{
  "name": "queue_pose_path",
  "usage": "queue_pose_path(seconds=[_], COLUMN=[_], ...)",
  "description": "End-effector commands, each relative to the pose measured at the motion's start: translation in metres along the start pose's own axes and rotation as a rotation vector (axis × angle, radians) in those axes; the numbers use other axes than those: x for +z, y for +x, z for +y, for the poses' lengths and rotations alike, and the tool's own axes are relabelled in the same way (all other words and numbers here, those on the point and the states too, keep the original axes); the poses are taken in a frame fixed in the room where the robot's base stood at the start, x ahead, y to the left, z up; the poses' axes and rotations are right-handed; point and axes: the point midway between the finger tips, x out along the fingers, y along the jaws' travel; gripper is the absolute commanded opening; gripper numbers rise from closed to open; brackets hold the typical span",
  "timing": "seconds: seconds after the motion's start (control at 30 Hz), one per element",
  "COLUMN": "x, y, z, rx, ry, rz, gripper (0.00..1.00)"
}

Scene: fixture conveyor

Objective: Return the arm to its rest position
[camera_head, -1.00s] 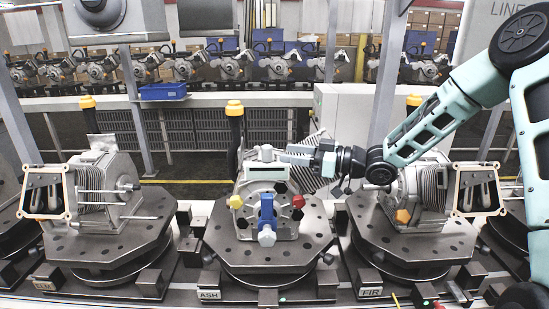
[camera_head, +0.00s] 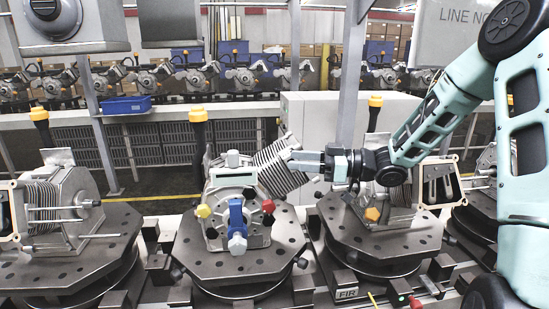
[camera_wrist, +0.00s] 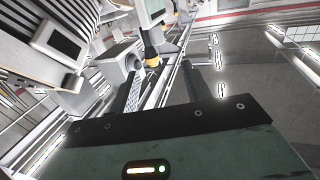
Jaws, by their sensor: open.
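My arm reaches in from the right in the head view. My gripper (camera_head: 300,160) points left, beside the finned cylinder (camera_head: 285,165) of the middle engine part (camera_head: 224,188); I cannot tell whether it touches. In the wrist view my gripper (camera_wrist: 160,72) shows two dark fingers set apart, with nothing held between them. The middle part carries a yellow, a blue and a red knob on its front and sits on a round-based metal plate (camera_head: 190,262).
Another finned part (camera_head: 60,205) stands on a plate at left, and one (camera_head: 395,200) at right under my forearm. Yellow-capped posts (camera_head: 198,120) rise behind. A grey upright (camera_head: 350,75) stands behind my gripper. A blue bin (camera_head: 127,105) lies on the rear bench.

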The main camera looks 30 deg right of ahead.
Motion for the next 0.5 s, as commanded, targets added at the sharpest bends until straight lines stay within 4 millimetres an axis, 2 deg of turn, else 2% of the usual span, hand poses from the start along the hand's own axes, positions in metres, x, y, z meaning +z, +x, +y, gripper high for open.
queue_pose_path(seconds=[0.17,0.27,0.4,0.5], x=[0.0,0.007,0.034,0.055], y=[0.001,0.009,0.024,0.019], z=[0.0,0.003,0.013,0.017], rx=[0.002,0.047,0.219,0.386], ry=[0.0,-0.002,0.004,0.022], rz=[-0.003,-0.061,-0.275,-0.482], gripper=[0.48,0.48,0.48,0.48])
